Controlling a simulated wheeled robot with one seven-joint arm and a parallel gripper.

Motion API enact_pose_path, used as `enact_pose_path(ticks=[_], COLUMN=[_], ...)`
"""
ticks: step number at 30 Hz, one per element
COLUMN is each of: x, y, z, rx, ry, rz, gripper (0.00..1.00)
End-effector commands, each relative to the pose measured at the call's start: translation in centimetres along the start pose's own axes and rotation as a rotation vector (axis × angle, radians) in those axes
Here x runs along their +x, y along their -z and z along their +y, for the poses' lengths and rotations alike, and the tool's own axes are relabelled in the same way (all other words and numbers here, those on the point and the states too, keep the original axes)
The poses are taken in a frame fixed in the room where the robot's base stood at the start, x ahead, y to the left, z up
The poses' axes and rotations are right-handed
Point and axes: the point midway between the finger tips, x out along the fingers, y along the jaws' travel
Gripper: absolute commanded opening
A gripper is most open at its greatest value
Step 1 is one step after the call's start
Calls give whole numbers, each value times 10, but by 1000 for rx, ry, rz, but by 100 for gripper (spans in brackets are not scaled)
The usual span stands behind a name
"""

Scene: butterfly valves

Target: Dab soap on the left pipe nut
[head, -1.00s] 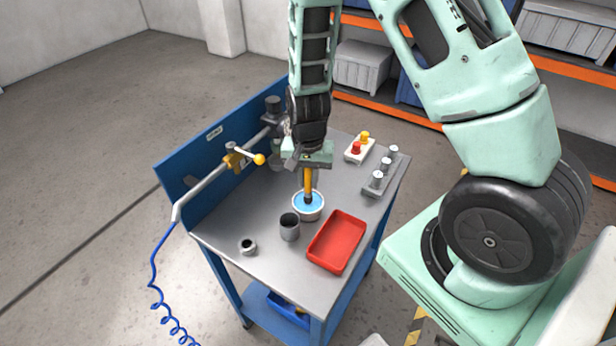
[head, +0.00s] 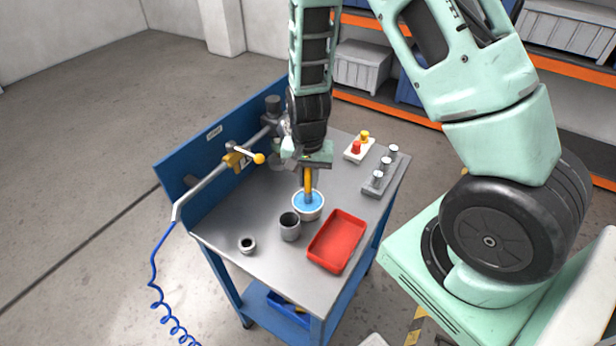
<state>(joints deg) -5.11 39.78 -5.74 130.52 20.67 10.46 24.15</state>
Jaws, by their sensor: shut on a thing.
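My gripper (head: 308,166) points down over the workbench and is shut on a brush with an orange-yellow handle (head: 308,181). The brush's lower end is in a white bowl (head: 308,212) of blue soap liquid (head: 308,201); its tip is hidden. The pipe (head: 203,188) runs along the blue back panel, left of my gripper. A brass valve body (head: 234,160) with a yellow-knobbed lever (head: 258,158) sits on it. The left pipe nut is too small to make out clearly beside the valve. My gripper and arm hide part of the pipe's right side.
A grey cup (head: 290,228), a small dark-holed ring (head: 246,244) and a red tray (head: 337,241) stand near the bowl. A button box (head: 358,148) and a rack with several pegs (head: 379,176) are at the right. A blue coiled hose (head: 157,290) hangs at the left.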

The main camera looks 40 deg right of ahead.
Motion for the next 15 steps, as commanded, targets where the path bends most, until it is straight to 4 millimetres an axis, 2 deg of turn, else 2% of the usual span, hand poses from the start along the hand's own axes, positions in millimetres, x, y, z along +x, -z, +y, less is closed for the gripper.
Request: enact_pose_path(ticks=[7,15], x=[-2,-23], y=[-1,0], z=[1,0], rx=[0,0], ry=[-2,-2], rz=[-2,-1], gripper=[0,0])
